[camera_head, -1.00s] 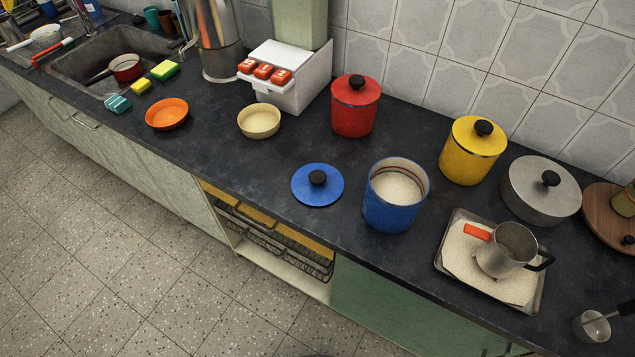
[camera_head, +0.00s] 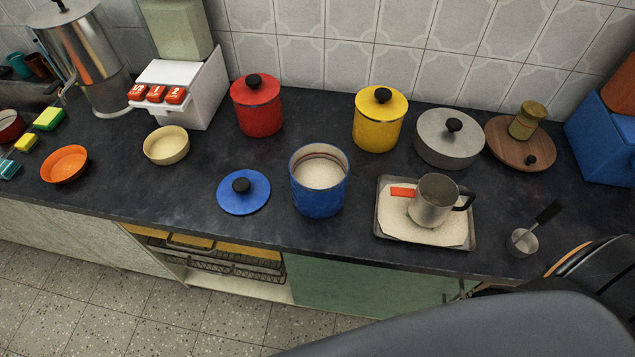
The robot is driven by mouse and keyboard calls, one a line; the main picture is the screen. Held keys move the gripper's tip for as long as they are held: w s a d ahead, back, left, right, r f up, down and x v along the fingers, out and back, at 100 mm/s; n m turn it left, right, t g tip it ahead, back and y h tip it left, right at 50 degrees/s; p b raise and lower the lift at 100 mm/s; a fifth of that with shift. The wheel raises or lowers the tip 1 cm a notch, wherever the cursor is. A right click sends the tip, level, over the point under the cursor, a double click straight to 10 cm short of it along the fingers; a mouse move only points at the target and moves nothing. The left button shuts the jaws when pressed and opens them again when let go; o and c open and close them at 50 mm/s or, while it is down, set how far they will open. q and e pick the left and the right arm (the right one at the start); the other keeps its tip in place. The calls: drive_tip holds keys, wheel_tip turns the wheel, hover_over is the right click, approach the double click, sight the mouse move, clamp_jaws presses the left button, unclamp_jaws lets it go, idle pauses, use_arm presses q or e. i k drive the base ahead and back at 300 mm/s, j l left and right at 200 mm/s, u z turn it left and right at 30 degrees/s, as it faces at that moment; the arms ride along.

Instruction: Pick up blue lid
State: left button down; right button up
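The blue lid (camera_head: 256,200) lies flat on the dark countertop with its round black knob facing up. It is just left of the blue canister (camera_head: 318,200), apart from it. The canister is open and filled with a pale granular material. Neither gripper can be made out in the head view.
A red canister (camera_head: 257,112) and a yellow canister (camera_head: 379,128) stand behind. A cream bowl (camera_head: 166,147) is to the left. A large dark grey shape covers the lower right. Counter in front of the lid is clear.

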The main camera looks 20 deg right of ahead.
sight(244, 192)
drive_tip(key=k+l+u, duration=0.15)
drive_tip(key=u, duration=0.2)
drive_tip(key=k+u, duration=0.4)
